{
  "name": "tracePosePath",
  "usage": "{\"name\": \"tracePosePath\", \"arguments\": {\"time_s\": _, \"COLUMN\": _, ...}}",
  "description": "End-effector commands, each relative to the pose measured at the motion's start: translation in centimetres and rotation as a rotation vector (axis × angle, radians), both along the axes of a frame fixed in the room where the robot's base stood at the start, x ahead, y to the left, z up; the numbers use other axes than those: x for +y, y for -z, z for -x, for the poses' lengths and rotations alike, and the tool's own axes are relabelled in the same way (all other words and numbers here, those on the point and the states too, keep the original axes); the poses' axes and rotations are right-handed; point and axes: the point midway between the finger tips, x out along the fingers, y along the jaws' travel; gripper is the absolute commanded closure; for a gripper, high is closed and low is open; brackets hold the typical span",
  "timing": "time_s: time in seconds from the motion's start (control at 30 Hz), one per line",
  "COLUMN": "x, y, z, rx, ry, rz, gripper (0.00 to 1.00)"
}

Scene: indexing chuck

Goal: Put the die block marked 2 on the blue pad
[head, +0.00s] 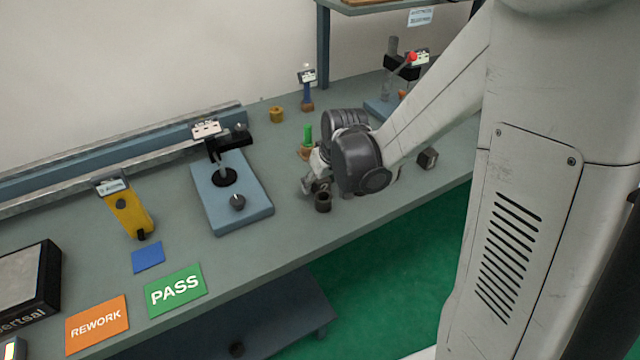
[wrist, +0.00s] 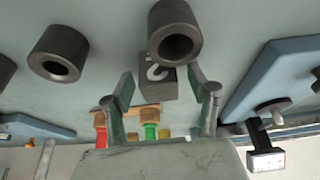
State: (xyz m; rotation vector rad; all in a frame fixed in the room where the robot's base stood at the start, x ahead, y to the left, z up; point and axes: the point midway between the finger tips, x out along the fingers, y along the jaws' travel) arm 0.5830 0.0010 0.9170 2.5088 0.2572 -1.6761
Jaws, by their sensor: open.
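The die block marked 2 (wrist: 157,82) is a dark grey block in the wrist view, its numeral facing the camera. It shows between the two fingertips of my open gripper (wrist: 162,90), with no clear contact. In the head view my gripper (head: 314,184) is low over the middle of the bench. There the wrist and fingers largely hide the block. A dark hollow cylinder (wrist: 175,34) is close beside the block and partly overlaps it in the wrist view; a cylinder also shows in the head view (head: 323,203). The blue pad (head: 148,257) lies bare at the left front.
Another hollow cylinder (wrist: 58,54) lies near the fingers. A blue-grey fixture plate (head: 252,212) with a post stands between my gripper and the pad. A yellow stand (head: 128,212) is behind the pad; PASS (head: 174,290) and REWORK (head: 97,324) signs are in front.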

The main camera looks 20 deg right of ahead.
Motion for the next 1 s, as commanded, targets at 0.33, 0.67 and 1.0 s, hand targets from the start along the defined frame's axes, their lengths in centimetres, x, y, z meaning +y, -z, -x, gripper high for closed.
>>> {"name": "tracePosePath", "arguments": {"time_s": 0.33, "x": 0.01, "y": -0.03, "z": 0.01, "rx": 0.000, "ry": 0.000, "rz": 0.000, "gripper": 0.71}}
{"name": "tracePosePath", "arguments": {"time_s": 0.67, "x": 0.01, "y": -0.03, "z": 0.00, "rx": 0.000, "ry": 0.000, "rz": 0.000, "gripper": 1.00}}
{"name": "tracePosePath", "arguments": {"time_s": 1.0, "x": 0.01, "y": -0.34, "z": -0.01, "rx": -0.001, "ry": 0.000, "rz": 0.000, "gripper": 1.00}}
